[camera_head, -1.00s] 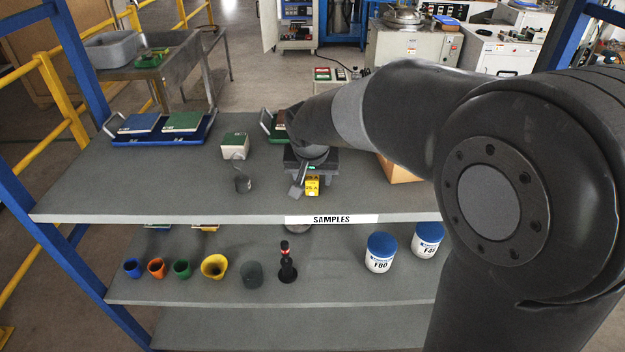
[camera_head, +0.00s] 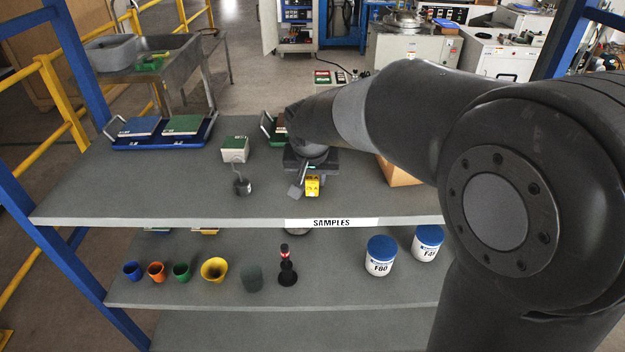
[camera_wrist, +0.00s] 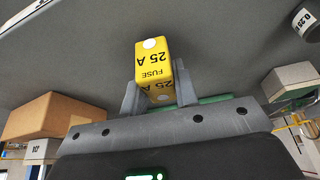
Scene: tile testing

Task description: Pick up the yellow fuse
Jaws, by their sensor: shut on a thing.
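The yellow fuse (camera_head: 312,185), marked "25 A", is at the front of the top shelf board, above the SAMPLES label. In the wrist view the fuse (camera_wrist: 153,62) sits between the two grey fingers of my gripper (camera_wrist: 158,92), its upper part standing out past the fingertips. My gripper (camera_head: 306,186) is shut on the fuse. From the head view I cannot tell whether the fuse touches the board. My arm hides part of the shelf behind it.
A small metal weight (camera_head: 243,187) and a green-topped box (camera_head: 235,149) stand left of my gripper. A blue tray (camera_head: 160,142) holds tiles at the back left. A brown box (camera_head: 398,171) is close on the right. The board's left front is clear.

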